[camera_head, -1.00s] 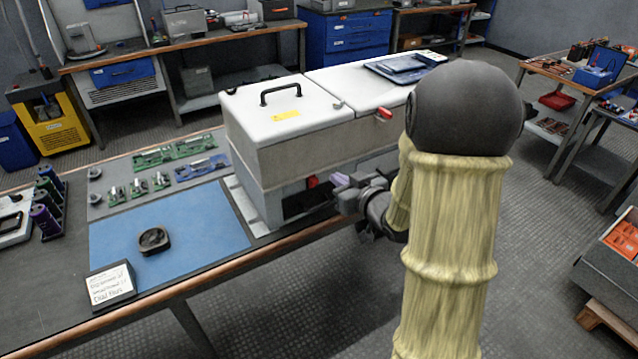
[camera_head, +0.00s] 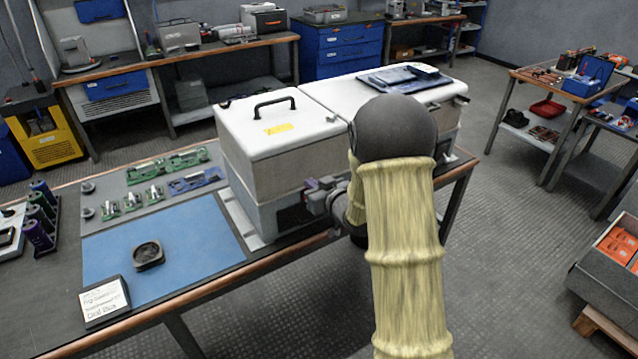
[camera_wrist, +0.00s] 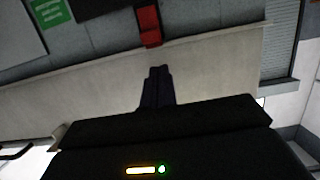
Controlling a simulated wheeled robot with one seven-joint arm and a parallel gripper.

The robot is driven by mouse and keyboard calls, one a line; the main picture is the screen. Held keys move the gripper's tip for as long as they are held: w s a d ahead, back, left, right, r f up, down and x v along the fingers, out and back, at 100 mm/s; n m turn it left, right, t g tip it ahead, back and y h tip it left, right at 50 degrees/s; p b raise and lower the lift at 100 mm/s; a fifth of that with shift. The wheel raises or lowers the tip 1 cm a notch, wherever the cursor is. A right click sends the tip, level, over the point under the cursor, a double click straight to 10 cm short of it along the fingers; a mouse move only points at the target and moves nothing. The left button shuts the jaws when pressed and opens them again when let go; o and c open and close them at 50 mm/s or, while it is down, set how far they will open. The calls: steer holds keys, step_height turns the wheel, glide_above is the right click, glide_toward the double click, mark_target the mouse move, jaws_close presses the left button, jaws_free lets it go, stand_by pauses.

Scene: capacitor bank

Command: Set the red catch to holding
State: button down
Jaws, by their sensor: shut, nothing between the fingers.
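In the wrist view, the red catch (camera_wrist: 149,26) is a small upright red block on the grey body of the cabinet, with a darker red lower end near a pale ledge. My gripper (camera_wrist: 158,72) shows there as dark shut fingers, empty. Their tips point toward the red catch, with a visible gap of pale surface between. In the head view, my gripper (camera_head: 310,185) is at the front of the white-lidded cabinet (camera_head: 263,165), near its lower dark opening.
The cabinet stands on a workbench with a blue mat (camera_head: 190,235), a round dark part (camera_head: 148,255), a label card (camera_head: 104,300) and green circuit boards (camera_head: 130,200). A green label (camera_wrist: 50,12) shows in the wrist view. The floor right of the bench is open.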

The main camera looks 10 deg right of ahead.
step_height(320, 180, down, 2)
steer(key=shift+f, duration=0.1)
stand_by(0.4)
steer(key=shift+s+f+b, duration=0.1)
steer(key=shift+f+b, duration=1.05)
steer(key=s+d+r+p, duration=0.2)
steer(key=s+r, duration=0.4)
steer(key=s, duration=0.3)
steer(key=shift+d+r, duration=0.35)
steer(key=shift+d, duration=0.2)
